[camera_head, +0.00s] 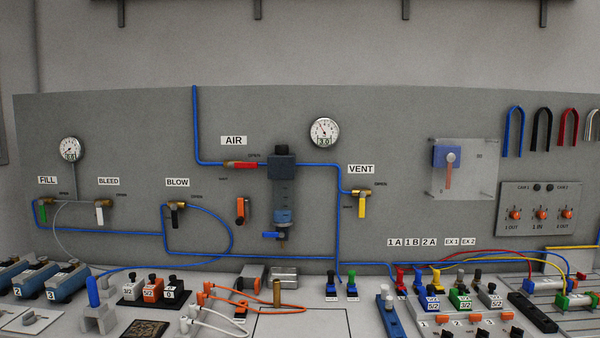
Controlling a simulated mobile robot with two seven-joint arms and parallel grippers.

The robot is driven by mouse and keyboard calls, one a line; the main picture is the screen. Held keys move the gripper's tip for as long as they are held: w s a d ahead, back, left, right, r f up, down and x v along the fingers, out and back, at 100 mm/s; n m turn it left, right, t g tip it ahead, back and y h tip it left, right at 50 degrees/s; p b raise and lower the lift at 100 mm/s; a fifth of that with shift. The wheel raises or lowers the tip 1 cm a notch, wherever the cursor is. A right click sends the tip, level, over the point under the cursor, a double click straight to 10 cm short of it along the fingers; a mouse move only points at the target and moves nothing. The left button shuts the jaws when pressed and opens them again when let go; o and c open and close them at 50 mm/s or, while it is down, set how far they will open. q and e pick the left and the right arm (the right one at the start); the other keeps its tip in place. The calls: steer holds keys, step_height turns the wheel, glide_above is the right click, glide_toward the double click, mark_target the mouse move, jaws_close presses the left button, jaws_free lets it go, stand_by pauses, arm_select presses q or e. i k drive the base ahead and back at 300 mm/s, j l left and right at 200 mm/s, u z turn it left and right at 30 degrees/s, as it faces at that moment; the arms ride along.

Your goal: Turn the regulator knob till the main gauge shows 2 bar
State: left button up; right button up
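The regulator (282,167) is a dark grey block on the grey panel, in line with the blue air tube. A black regulator knob (283,146) stands on top of it, with nothing touching it. Below hang a clear bowl and a blue lever (272,235). The round white main gauge (324,131) is just right of and above the regulator. Its needle appears to point up and left. Neither of my grippers shows in the head view.
A red-handled AIR valve (241,164) is left of the regulator; a yellow-handled VENT valve (361,202) is right. FILL, BLEED and BLOW valves and a second gauge (70,149) are at left. The bench below is crowded with fittings and hoses. Space before the knob looks clear.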

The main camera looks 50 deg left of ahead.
mark_target(282, 149)
steer(key=i+u, duration=0.15)
steer(key=u, duration=0.25)
steer(key=i+u, duration=0.15)
steer(key=u, duration=0.3)
